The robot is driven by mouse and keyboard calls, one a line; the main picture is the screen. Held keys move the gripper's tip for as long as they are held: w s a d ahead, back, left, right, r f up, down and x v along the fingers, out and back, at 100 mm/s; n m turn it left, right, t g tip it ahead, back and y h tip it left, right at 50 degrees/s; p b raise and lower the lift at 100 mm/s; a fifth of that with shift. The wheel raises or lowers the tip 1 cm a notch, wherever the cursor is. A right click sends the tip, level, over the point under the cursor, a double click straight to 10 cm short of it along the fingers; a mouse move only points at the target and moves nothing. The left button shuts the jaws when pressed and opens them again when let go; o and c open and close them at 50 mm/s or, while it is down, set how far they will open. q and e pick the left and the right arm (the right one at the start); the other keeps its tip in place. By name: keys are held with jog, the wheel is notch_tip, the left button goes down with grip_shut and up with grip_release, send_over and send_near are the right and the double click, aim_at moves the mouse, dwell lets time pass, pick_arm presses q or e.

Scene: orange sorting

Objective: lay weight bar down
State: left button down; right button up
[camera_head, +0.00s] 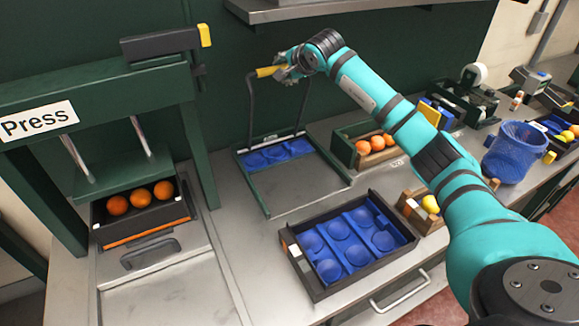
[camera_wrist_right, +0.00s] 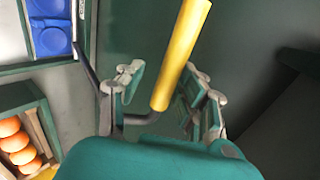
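The weight bar (camera_head: 250,115) is a dark frame standing raised over a green-edged stand, with a yellow grip (camera_head: 267,71) at its top. The yellow grip also shows in the right wrist view (camera_wrist_right: 180,55), running between my right gripper's fingers. My right gripper (camera_head: 286,68) is at the right end of the grip in the head view. In the wrist view the right gripper (camera_wrist_right: 168,80) is open around the grip, with a gap visible beside the left finger. My left gripper is out of view.
A press (camera_head: 125,75) with several oranges in its tray (camera_head: 140,225) stands at the left. A dark tray with blue cups (camera_head: 300,265) sits at the front centre. Orange crates (camera_head: 345,150) and a blue mesh bin (camera_head: 513,150) are at the right. Bare counter lies left of the blue-cup tray.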

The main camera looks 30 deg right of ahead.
jog(key=shift+s+f, duration=0.25)
jog(key=shift+s, duration=0.6)
jog(key=s+f+b, duration=0.2)
jog(key=s+b, duration=0.3)
jog(key=s, duration=0.1)
jog(key=shift+s+a+f+b, duration=0.2)
jog(key=shift+s+a+b, duration=0.05)
jog(key=shift+b, duration=0.1)
